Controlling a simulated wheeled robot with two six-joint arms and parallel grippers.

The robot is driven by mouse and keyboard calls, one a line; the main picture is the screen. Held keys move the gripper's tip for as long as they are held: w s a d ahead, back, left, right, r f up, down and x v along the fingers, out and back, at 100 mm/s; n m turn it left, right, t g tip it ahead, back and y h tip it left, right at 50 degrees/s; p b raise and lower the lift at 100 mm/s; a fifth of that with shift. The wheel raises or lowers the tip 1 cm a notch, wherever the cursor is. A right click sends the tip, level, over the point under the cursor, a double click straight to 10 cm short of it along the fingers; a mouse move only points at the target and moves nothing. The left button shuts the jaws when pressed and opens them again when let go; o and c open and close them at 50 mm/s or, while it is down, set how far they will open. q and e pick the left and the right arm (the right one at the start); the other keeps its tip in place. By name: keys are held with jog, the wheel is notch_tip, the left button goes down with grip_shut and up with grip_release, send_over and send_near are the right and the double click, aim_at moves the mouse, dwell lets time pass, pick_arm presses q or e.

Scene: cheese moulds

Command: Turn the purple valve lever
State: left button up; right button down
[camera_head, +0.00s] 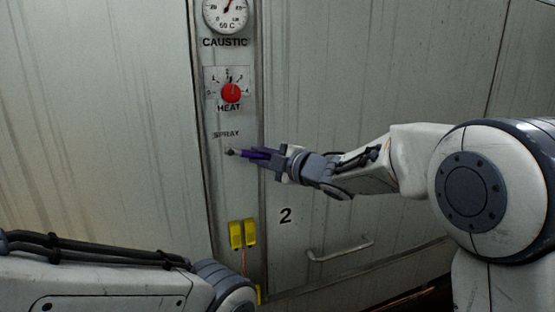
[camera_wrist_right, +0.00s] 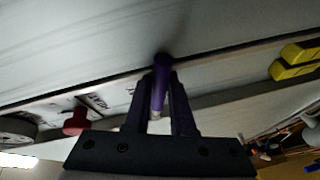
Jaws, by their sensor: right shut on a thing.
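The purple valve lever (camera_head: 246,153) sits on the grey panel strip just below the SPRAY label. It points to the right, roughly level. My right gripper (camera_head: 270,155) is shut on the lever from the right side. In the right wrist view the purple lever (camera_wrist_right: 160,88) lies between the two fingers of my right gripper (camera_wrist_right: 160,100), its far end at the panel. The fingers hide part of the lever in the head view. My left arm shows at the lower left of the head view, but its gripper is out of the picture.
A red HEAT knob (camera_head: 231,92) and a CAUSTIC gauge (camera_head: 226,14) are on the strip above the lever. Two yellow blocks (camera_head: 242,233) are below it. A metal handle (camera_head: 340,250) juts from the panel at the lower right, near the number 2. Flat panels flank the strip.

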jog(key=b, duration=0.1)
jog(key=f+m+b, duration=0.2)
jog(key=shift+s+a+f+t+y+b, duration=0.2)
jog(key=shift+a+t+y+b, duration=0.1)
jog(key=shift+b, duration=0.1)
jog(key=shift+a+f+m+t+b, duration=0.15)
jog(key=shift+m+t+b, duration=0.05)
jog(key=shift+m+b, duration=0.4)
jog(key=shift+a+f+m+t+b, duration=0.15)
jog(key=shift+m+t+b, duration=0.05)
jog(key=shift+m+b, duration=0.4)
jog(key=c, duration=0.8)
grip_release()
jog(key=shift+r+y, duration=0.1)
jog(key=shift+y, duration=0.2)
jog(key=shift+o, duration=0.2)
jog(key=b+v, duration=0.2)
jog(key=v, duration=0.8)
jog(key=shift+s+d, duration=0.2)
jog(key=shift+s, duration=0.05)
